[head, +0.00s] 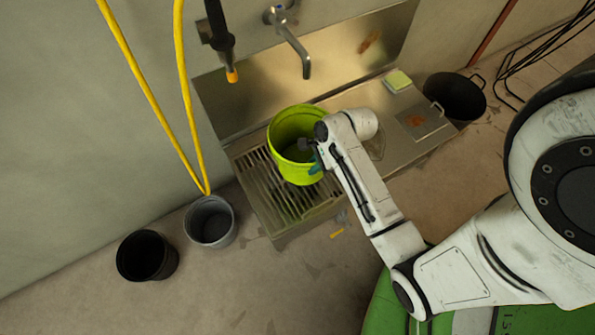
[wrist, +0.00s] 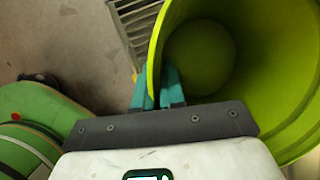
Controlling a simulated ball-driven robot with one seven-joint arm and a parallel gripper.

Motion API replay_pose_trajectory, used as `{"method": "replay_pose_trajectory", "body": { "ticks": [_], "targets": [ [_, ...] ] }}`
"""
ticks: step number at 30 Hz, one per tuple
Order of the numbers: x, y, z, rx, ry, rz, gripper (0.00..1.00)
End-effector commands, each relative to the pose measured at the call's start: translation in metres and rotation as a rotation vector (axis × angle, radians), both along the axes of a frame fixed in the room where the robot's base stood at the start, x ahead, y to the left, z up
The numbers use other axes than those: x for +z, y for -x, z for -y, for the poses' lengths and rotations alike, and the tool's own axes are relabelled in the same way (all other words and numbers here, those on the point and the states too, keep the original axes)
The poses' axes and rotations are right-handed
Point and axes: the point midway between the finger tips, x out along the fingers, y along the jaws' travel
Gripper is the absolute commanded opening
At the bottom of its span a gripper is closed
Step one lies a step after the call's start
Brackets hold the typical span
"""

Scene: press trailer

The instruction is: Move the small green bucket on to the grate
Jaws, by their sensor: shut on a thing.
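The small green bucket (head: 298,170) is upright, over the right part of the slatted grate (head: 262,185) of the metal sink unit. I cannot tell whether its base touches the grate or hangs a little above it. My gripper (head: 312,155) is at the bucket's right rim. In the wrist view my gripper's teal fingers (wrist: 159,88) are shut on the bucket's wall (wrist: 152,58), one finger on each side. The bucket's open mouth and empty-looking inside show in the wrist view (wrist: 200,58). A corner of the grate (wrist: 133,22) shows beside it.
A wall tap (head: 295,45) and a hanging black nozzle (head: 222,45) are above the sink. A yellow-green sponge (head: 398,81) lies on the right ledge. A grey bucket (head: 210,222) and a black bucket (head: 147,256) stand left on the floor, another black bucket (head: 456,96) right.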

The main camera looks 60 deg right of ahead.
Motion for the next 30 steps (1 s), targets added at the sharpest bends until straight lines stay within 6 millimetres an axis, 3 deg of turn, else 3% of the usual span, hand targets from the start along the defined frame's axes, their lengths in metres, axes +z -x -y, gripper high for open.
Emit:
{"method": "replay_pose_trajectory", "body": {
  "ticks": [3,10,17,23,30],
  "targets": [
    [-0.025,-0.021,0.003,0.001,0.0,0.001,0.0],
    [-0.051,-0.044,0.006,0.0,0.001,0.002,0.0],
    [-0.063,-0.053,0.007,0.0,0.001,0.001,0.0],
    [-0.09,-0.052,0.007,0.0,0.001,0.001,0.0],
    [-0.09,-0.052,0.007,0.0,0.001,0.003,0.0]
  ]
}}
